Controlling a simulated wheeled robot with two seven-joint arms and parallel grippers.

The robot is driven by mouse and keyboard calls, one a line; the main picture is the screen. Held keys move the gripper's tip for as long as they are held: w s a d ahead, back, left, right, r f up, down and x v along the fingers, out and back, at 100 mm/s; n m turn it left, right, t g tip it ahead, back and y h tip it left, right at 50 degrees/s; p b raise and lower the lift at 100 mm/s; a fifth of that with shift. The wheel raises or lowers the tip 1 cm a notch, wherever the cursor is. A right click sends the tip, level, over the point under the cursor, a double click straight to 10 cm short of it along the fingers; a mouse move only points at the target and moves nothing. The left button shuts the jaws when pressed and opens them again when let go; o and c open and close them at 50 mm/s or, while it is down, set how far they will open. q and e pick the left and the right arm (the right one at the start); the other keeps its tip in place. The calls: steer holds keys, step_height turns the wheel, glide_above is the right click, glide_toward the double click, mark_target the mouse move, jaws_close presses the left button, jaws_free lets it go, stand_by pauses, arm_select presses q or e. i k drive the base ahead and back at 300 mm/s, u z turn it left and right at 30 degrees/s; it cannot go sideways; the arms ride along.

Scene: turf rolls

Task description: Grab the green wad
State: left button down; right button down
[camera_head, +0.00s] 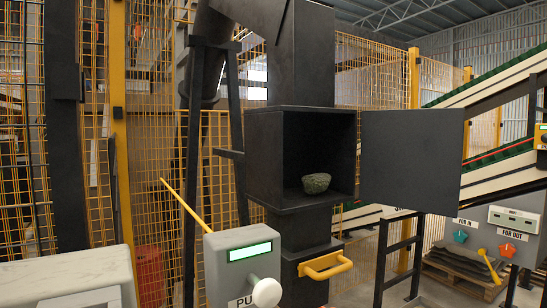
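The green wad (316,183) is a small rough lump, wider at its top. It rests on the floor of an open dark metal box (273,155), near the front opening. The box door (411,158) is swung wide open to the right. Neither of my grippers shows in the head view, and nothing touches the wad.
A grey control box (225,252) with a green display, white knob and yellow lever (186,212) stands in front, left of the opening. A yellow handle (325,265) sticks out below the box. Yellow mesh fencing and a conveyor (497,170) stand behind.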

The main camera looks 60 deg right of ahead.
mark_target(317, 183)
steer(key=u, duration=1.85)
steer(key=k, duration=2.8)
steer(key=z, duration=1.95)
steer(key=i, duration=0.55)
steer(key=z, duration=1.85)
steer(key=k, duration=0.9)
steer(key=u, duration=1.35)
steer(key=i, duration=0.5)
